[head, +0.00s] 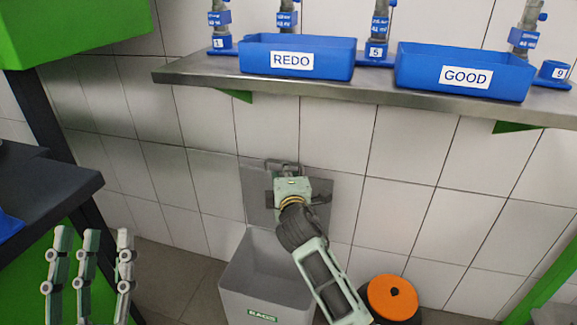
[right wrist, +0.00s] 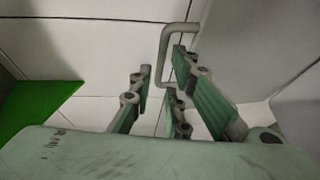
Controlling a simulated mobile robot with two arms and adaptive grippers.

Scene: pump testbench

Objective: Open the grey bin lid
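The grey bin (head: 262,275), labelled RAGS, stands on the floor against the tiled wall with its inside showing. Its grey lid (head: 342,195) is raised, upright near the wall. My right gripper (head: 284,178) is in front of the lid and covers part of it. In the right wrist view, the right fingers (right wrist: 162,85) are spread apart, with the lid's bent handle (right wrist: 178,28) reaching between or beside their tips; contact is unclear. The lid (right wrist: 245,40) fills the upper right there. My left gripper (head: 92,240) is at lower left, fingers extended, open and empty.
A metal shelf (head: 365,92) above carries blue REDO (head: 265,58) and GOOD (head: 425,68) trays and several numbered pump stands. An orange-topped black container (head: 392,298) stands right of the bin. A dark table (head: 60,188) is at left.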

